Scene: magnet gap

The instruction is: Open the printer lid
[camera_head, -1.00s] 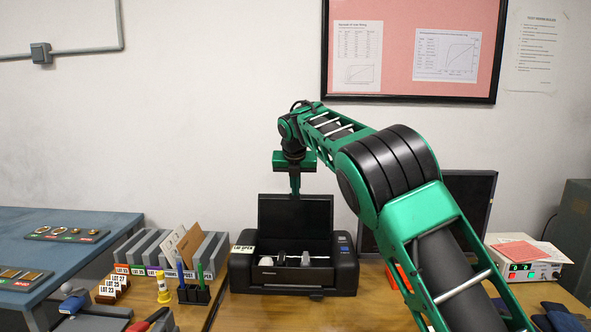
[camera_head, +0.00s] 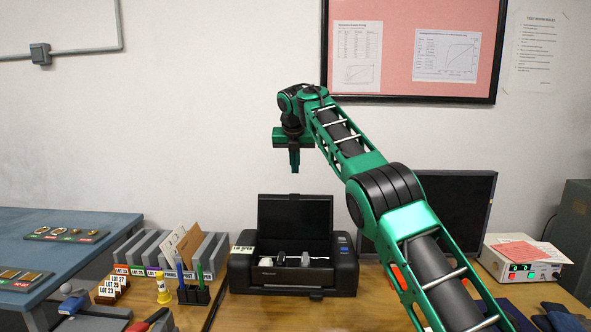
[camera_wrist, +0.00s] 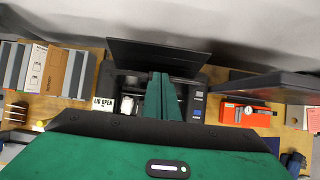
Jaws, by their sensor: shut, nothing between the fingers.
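The black printer (camera_head: 340,272) stands on the wooden table in the head view, and it also shows in the wrist view (camera_wrist: 192,118). Its lid (camera_head: 295,214) stands raised at the back, and the inside with pale parts lies open to view. A "LID OPEN" label (camera_head: 243,249) is at its left rear corner. In the wrist view the lid (camera_wrist: 155,55) is a dark upright panel behind the printer. My gripper (camera_head: 294,170) is shut and empty, above the lid and apart from it. In the wrist view its green fingers cover the middle of the printer.
A rack of grey folders (camera_head: 205,252) and a pen holder (camera_head: 194,292) stand left of the printer. The air above the printer is free.

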